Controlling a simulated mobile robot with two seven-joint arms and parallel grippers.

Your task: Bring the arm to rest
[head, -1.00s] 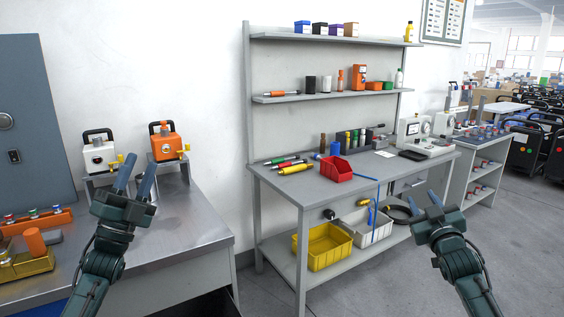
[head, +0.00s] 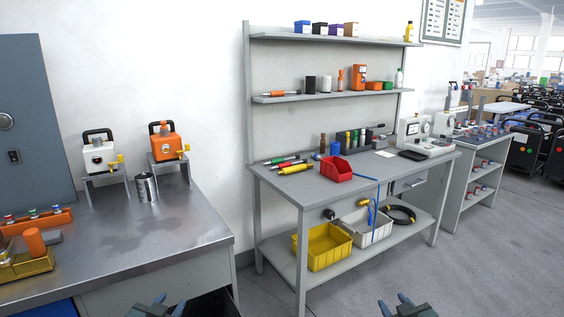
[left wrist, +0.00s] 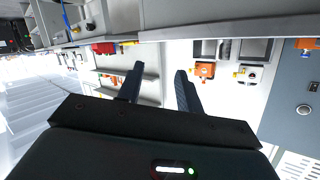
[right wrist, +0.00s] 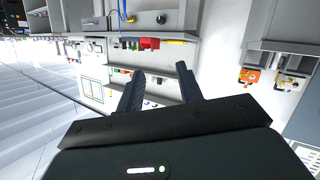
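My left gripper (head: 160,304) is at the bottom edge of the head view, in front of the metal bench. Only its fingertips and a little of its body show there. In the left wrist view its two fingers (left wrist: 159,84) stand apart with nothing between them. My right gripper (head: 398,302) is at the bottom edge of the head view, over the grey floor. In the right wrist view its fingers (right wrist: 160,85) are also apart and empty. Most of both arms is out of the head view.
The metal bench (head: 185,225) at left holds an orange tester (head: 166,146), a white tester (head: 99,155) and a metal cylinder (head: 146,187). The grey workbench (head: 330,190) with a red bin (head: 336,170) stands in the middle. The floor (head: 450,275) at right is clear.

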